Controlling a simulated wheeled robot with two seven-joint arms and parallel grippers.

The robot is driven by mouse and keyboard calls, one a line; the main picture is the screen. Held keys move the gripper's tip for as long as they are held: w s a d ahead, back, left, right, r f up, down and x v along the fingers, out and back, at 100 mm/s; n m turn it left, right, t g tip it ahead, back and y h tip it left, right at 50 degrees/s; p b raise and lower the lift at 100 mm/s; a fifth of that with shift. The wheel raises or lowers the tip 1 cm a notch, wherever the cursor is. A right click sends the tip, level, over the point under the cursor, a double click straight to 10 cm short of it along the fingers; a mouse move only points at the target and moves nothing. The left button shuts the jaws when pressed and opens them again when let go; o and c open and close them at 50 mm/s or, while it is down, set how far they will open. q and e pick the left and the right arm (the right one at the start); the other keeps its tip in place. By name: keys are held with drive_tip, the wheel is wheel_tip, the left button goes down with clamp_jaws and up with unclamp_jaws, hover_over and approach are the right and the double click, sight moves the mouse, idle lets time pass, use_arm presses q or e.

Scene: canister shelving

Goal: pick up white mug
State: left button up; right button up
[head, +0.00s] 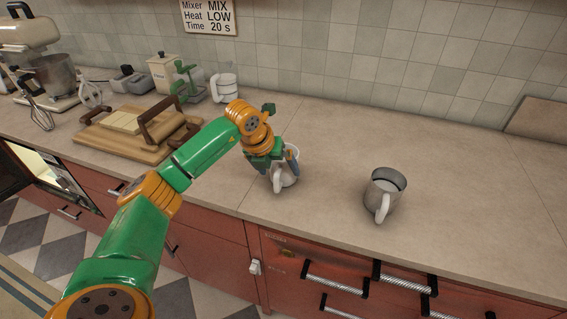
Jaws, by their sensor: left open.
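A white mug (285,181) stands upright on the counter near the middle of the head view, its handle toward the front edge. My left gripper (273,171) reaches down over this mug from the left. Its jaws are open, with one finger on the left of the mug and the other at its right side. The gripper hides much of the mug's rim and upper wall. I cannot tell whether the fingers touch it. My right gripper is not in view.
A grey mug with a pale handle (384,194) stands to the right. A whitish cup (224,87) stands near the back wall. A wooden board (152,149) with a dark-handled frame, a green-handled device (187,82) and a mixer (45,75) are left.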

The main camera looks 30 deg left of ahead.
use_arm(q)
drive_tip(key=shift+s, duration=0.1)
clamp_jaws()
drive_tip(key=shift+d, duration=0.1)
idle(1.1)
